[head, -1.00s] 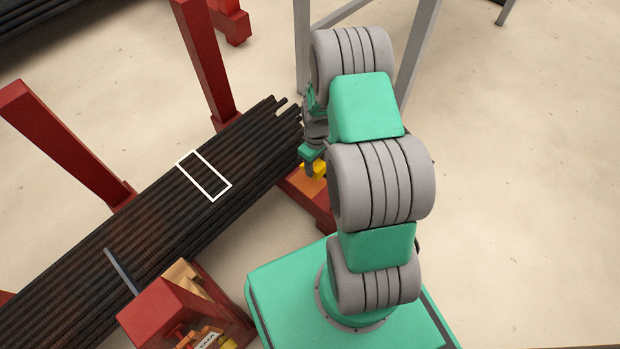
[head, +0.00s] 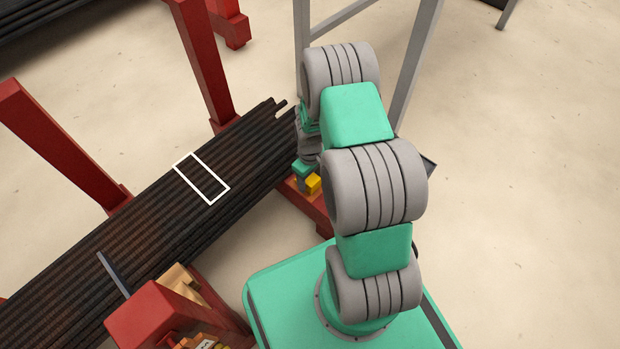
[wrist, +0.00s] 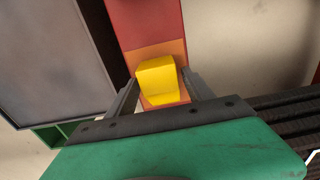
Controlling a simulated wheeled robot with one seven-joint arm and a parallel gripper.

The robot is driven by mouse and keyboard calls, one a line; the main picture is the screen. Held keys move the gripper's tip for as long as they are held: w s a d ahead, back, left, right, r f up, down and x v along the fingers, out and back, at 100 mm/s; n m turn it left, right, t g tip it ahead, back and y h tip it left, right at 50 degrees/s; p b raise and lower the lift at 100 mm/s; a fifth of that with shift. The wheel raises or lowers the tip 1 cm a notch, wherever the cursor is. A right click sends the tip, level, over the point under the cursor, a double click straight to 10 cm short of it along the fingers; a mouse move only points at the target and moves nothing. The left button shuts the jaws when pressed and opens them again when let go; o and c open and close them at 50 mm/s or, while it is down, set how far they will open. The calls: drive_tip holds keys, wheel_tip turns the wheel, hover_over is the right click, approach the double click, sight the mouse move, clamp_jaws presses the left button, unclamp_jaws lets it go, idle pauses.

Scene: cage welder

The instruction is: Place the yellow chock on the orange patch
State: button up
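The yellow chock (head: 313,183) is a small block. In the wrist view the chock (wrist: 157,77) sits between the two fingertips of my gripper (wrist: 162,76), and its sides meet them. My gripper appears shut on it. The orange patch (wrist: 172,48) lies beneath and around the chock, on a red beam; a strip of it shows beyond the chock and a little on the near side. Whether the chock touches the patch or hangs just above it I cannot tell. In the head view my gripper is partly hidden behind my arm.
A bundle of dark bars (head: 150,215), with a white outlined rectangle on it, lies left of my gripper. Red posts (head: 205,65) and a grey frame (head: 415,70) stand around. A red box with loose parts (head: 165,310) is at the lower left.

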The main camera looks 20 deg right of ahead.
drive_tip(key=shift+o, duration=0.5)
wheel_tip(320, 180, up, 12)
drive_tip(key=p, duration=0.5)
wheel_tip(320, 180, up, 14)
drive_tip(key=m+t, duration=0.1)
drive_tip(key=m, duration=0.1)
hover_over(310, 178)
drive_tip(key=s+a, duration=0.2)
drive_tip(key=a, duration=0.2)
drive_tip(key=s+a+r+m, duration=0.1)
drive_tip(key=s+a+r, duration=0.2)
drive_tip(key=s+r, duration=0.2)
drive_tip(key=s+a+r+m+t, duration=0.1)
drive_tip(key=s+a+r, duration=0.1)
drive_tip(key=s+r, duration=0.3)
drive_tip(key=shift+s+a+r, duration=0.25)
drive_tip(key=shift+s+a, duration=0.15)
drive_tip(key=shift+s, duration=0.6)
